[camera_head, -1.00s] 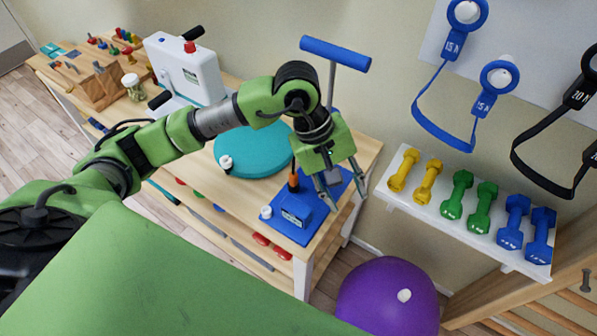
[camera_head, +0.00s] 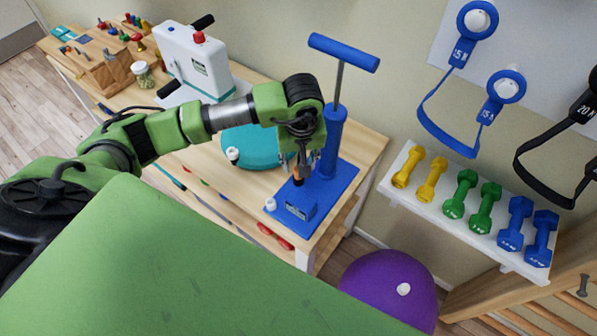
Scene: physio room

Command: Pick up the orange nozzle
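The small orange nozzle (camera_head: 298,181) stands upright at a blue block (camera_head: 299,208) on the blue base plate (camera_head: 338,186) of a hand pump. The pump has a blue cylinder (camera_head: 331,143) and a T-handle (camera_head: 343,52). My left gripper (camera_head: 298,171) points down directly over the nozzle, with its fingertips at the nozzle's upper part. The nozzle's top is partly hidden by the fingers. I cannot tell whether the fingers touch it or have closed on it. My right gripper is not in view.
The pump stands close to the right end of a wooden table (camera_head: 365,150). A teal disc (camera_head: 250,150) lies left of it, partly behind my arm. A white knob (camera_head: 270,204) is at the base's left edge. A dumbbell shelf (camera_head: 405,193) is at right.

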